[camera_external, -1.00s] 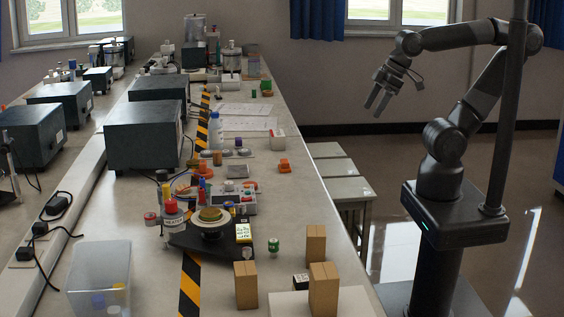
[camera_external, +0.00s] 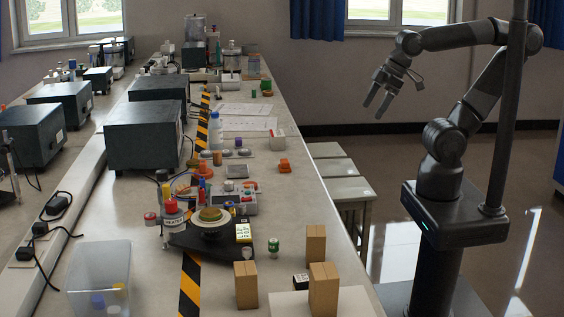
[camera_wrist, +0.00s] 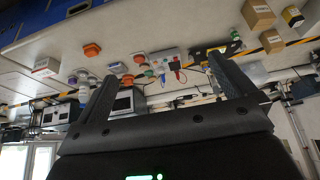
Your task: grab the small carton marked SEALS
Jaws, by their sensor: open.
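No lettering can be read clearly as SEALS, so I cannot tell which carton bears it. Three plain brown cartons stand at the near right of the bench: one at the left (camera_external: 245,285), one at the front (camera_external: 323,290) and one behind (camera_external: 315,245). Two brown cartons also show at the upper right of the wrist view (camera_wrist: 258,14) (camera_wrist: 271,41). A small white box with red marking (camera_external: 277,139) sits farther along the right edge; a similar one shows in the wrist view (camera_wrist: 46,67). My gripper (camera_external: 375,109) is open and empty, in the air right of the bench, apart from every carton.
A small dark-and-white item (camera_external: 300,281) sits among the brown cartons. A green-topped jar (camera_external: 273,247) and a dark stand with a round dish (camera_external: 210,222) are nearby. A clear bin (camera_external: 101,275) is at the near left. Stools (camera_external: 345,190) stand beside the bench.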

